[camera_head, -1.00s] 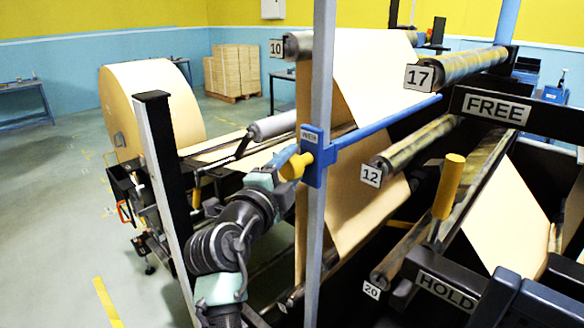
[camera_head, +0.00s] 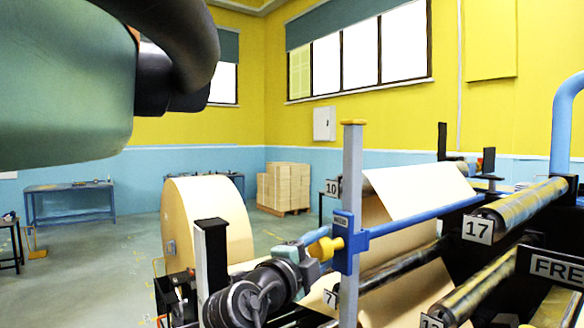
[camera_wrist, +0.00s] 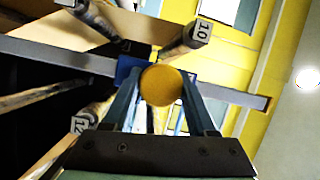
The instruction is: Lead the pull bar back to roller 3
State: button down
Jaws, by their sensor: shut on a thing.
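The pull bar (camera_head: 425,217) is a long blue bar with a yellow end knob (camera_head: 325,249). It runs through a blue bracket (camera_head: 349,241) on an upright grey post. My gripper (camera_head: 312,252) is at the bar's near left end, shut on the yellow knob. In the wrist view the knob (camera_wrist: 162,86) sits between my two blue fingers, in front of the bracket. Brown kraft web (camera_head: 400,290) hangs over rollers behind the post. Tags 10, 17 and 7 are readable on rollers; I see no tag 3.
A large kraft roll (camera_head: 208,222) stands at the left behind a black-topped post (camera_head: 212,265). A pallet of boxes (camera_head: 285,187) and a workbench (camera_head: 70,202) are at the back. Open floor lies to the left. A FREE sign is cut off at right.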

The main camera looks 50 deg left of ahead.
jog(key=a+r+p, duration=0.5)
jog(key=a+r, duration=0.4)
jog(key=r, duration=0.5)
jog(key=shift+p, duration=0.4)
jog(key=shift+a, duration=0.15)
jog(key=a+p, duration=0.3)
jog(key=a, duration=0.2)
jog(key=shift+w, duration=0.15)
jog(key=shift+f, duration=0.1)
